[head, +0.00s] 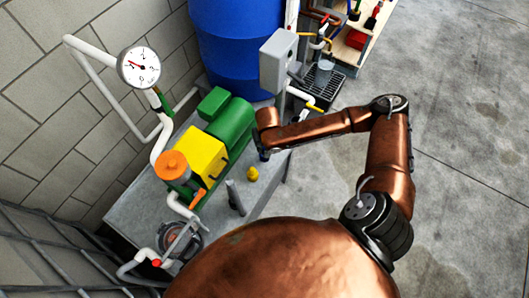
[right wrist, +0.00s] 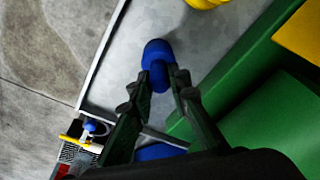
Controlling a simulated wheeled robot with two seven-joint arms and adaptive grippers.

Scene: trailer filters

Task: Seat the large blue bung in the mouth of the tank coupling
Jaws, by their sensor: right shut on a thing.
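The large blue bung (right wrist: 157,52) is between the fingertips of my right gripper (right wrist: 161,77) in the right wrist view. Both fingers touch its narrower part, and its wide rounded end points away from the palm. In the head view my right gripper (head: 264,152) is at the right edge of the grey plinth (head: 275,175), beside the green pump (head: 232,122), with a bit of blue at its tip. Whether the bung touches the plinth is unclear. I cannot clearly make out the tank coupling's mouth; the blue tank (head: 235,45) stands behind. My left gripper is not in view.
A yellow bung (head: 252,174) stands on the plinth near my right gripper. A grey upright piece (head: 235,197) is left of it. A yellow block (head: 203,157), orange cap (head: 172,165) and gauge (head: 139,67) are further left. The floor (head: 460,140) at right is clear.

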